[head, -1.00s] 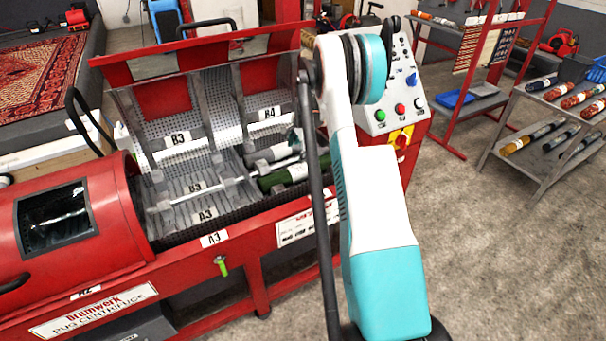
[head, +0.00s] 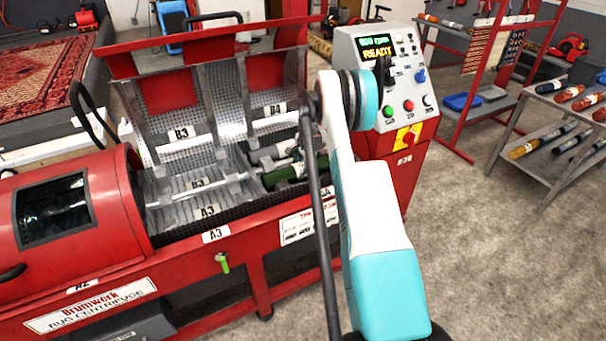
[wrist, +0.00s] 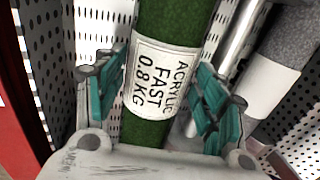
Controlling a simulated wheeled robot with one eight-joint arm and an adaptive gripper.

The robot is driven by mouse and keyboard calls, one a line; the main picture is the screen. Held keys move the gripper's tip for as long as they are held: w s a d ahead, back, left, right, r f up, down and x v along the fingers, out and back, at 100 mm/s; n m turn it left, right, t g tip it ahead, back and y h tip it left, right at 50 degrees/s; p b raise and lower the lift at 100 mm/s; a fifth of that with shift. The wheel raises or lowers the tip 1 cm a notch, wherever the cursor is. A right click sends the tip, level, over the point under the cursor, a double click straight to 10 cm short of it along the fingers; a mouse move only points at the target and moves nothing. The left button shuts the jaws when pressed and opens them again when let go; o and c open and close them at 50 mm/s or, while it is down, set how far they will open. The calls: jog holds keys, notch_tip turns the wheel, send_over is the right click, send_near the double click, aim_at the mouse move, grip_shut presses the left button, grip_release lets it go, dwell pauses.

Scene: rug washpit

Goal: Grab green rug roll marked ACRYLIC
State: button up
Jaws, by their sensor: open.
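The green rug roll (head: 283,175) lies in the open drum of the red rug centrifuge (head: 243,245). In the wrist view the green roll (wrist: 172,35) carries a white label (wrist: 158,78) reading "ACRYLIC FAST 0.8 KG". My gripper (wrist: 157,95) is open, with one teal-padded finger on each side of the labelled part. The roll is between the fingers; I cannot tell whether either pad touches it. In the head view my arm hides the gripper and the roll's right end.
A grey roll (wrist: 275,75) with a white band lies right of the green one, near a metal bar (wrist: 238,40). Perforated drum walls stand close on both sides. The control panel (head: 400,75) reads "READY". A shelf (head: 550,115) with several rolls stands at right.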

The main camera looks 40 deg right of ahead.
jog(key=x, duration=0.2)
jog(key=shift+w+f+b, duration=0.1)
jog(key=shift+f+b, duration=0.2)
jog(key=shift+f, duration=0.05)
jog(key=shift+c, duration=0.3)
jog(key=shift+r, duration=0.1)
jog(key=c, duration=1.2)
jog(key=shift+c, duration=0.2)
